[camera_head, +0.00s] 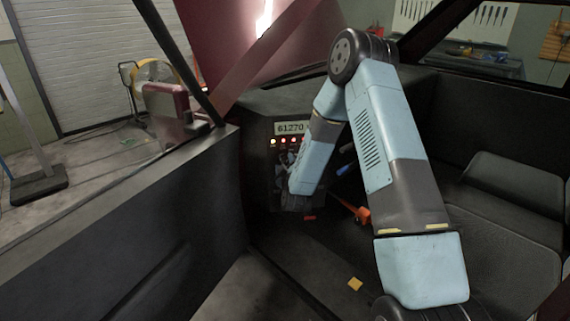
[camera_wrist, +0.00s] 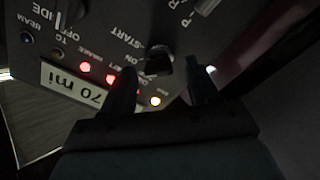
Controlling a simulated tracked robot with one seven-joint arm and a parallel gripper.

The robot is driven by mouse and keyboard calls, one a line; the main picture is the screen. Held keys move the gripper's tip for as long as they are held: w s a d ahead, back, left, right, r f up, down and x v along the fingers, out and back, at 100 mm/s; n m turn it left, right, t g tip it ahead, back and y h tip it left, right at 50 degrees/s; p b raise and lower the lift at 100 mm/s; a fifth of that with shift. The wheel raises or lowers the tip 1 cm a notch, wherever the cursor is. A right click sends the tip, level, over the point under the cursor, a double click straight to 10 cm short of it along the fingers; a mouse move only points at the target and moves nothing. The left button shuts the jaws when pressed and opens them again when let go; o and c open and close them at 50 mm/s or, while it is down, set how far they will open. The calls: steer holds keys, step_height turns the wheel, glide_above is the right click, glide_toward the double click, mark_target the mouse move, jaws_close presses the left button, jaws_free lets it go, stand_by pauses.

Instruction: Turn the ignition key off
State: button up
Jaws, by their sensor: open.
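The ignition key (camera_wrist: 158,62) is a small dark key in the dash panel, in the upper middle of the wrist view. "START" and "ON" are printed beside it, tilted in the picture. My gripper (camera_wrist: 163,80) is open, with one dark finger on each side of the key in that view. I cannot tell whether either finger touches it. In the head view my arm reaches to the dash panel (camera_head: 262,150) and hides the key.
Red and white indicator lights and a "70 mi" display (camera_wrist: 73,84) sit below-left of the key in the wrist view. Another knob (camera_wrist: 70,12) is at the upper left. In the head view, an orange-handled lever (camera_head: 362,215) is right of my forearm, and a yellow piece (camera_head: 355,284) lies on the floor.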

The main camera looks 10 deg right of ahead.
steer(key=shift+w, duration=0.65)
steer(key=c, duration=1)
steer(key=shift+c, duration=0.2)
steer(key=shift+a+n, duration=0.1)
steer(key=shift+n, duration=0.2)
steer(key=n, duration=0.2)
steer(key=shift+s+a+n, duration=0.1)
steer(key=shift+n, duration=0.3)
steer(key=n, duration=0.5)
steer(key=shift+f, duration=0.15)
steer(key=shift+n, duration=0.4)
